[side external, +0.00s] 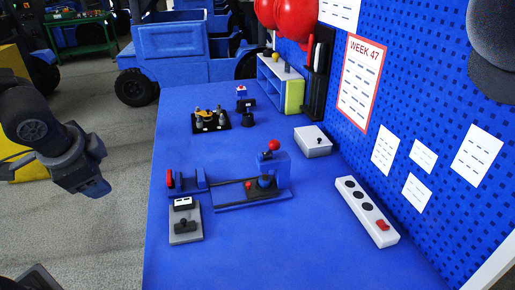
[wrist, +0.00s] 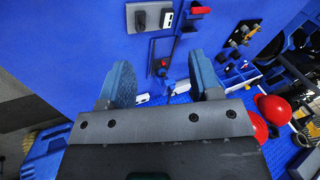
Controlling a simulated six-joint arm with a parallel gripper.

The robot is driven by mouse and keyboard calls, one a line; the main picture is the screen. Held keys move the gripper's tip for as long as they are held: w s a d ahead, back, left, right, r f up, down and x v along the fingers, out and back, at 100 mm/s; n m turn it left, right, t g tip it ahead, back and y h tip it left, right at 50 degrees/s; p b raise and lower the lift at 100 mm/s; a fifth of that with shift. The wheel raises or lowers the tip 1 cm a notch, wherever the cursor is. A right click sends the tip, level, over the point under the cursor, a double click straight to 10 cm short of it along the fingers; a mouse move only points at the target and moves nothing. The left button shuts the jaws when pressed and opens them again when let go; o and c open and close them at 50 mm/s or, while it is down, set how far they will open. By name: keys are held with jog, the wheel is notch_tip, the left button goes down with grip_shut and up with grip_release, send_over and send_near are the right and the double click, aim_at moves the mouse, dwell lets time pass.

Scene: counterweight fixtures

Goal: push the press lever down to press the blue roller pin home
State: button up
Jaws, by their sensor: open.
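The press fixture stands on the blue table, with a blue base (side external: 230,203) and dark rails. At its right end is a blue upright block (side external: 281,168) with a red ball knob (side external: 274,145) above it, which looks like the press lever, raised. In the wrist view the knobbed end (wrist: 162,66) shows between my fingers, well beyond them. I cannot make out the blue roller pin for certain. My gripper (side external: 97,189) is off the table's left edge, apart from the fixture. In the wrist view my gripper (wrist: 162,82) is open and empty.
A white power strip (side external: 367,212) and white box (side external: 313,141) lie to the right. A black plate with posts (side external: 211,121) is behind. The front table is clear.

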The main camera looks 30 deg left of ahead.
jog(key=w+d+f+m+t+y, duration=0.1)
jog(key=w+d+m+t+y, duration=0.15)
jog(key=w+m, duration=0.45)
jog(key=w+d+f+m+t+y, duration=0.1)
jog(key=w+f+m+y, duration=0.1)
jog(key=w+m+y, duration=0.35)
jog(key=w+d+f+m+t+h, duration=0.3)
jog(key=w+d+m+t, duration=0.25)
jog(key=d+m, duration=0.35)
jog(key=w+d+f+m+t+h, duration=0.2)
jog(key=w+d+f+m+t, duration=0.15)
jog(key=w+d+m, duration=0.45)
jog(key=d+x, duration=0.1)
jog(key=x, duration=1.1)
jog(key=shift+w+r, duration=0.3)
jog(key=shift+r, duration=0.15)
jog(key=shift+a+t, duration=0.1)
jog(key=shift+t, duration=0.15)
grip_shut()
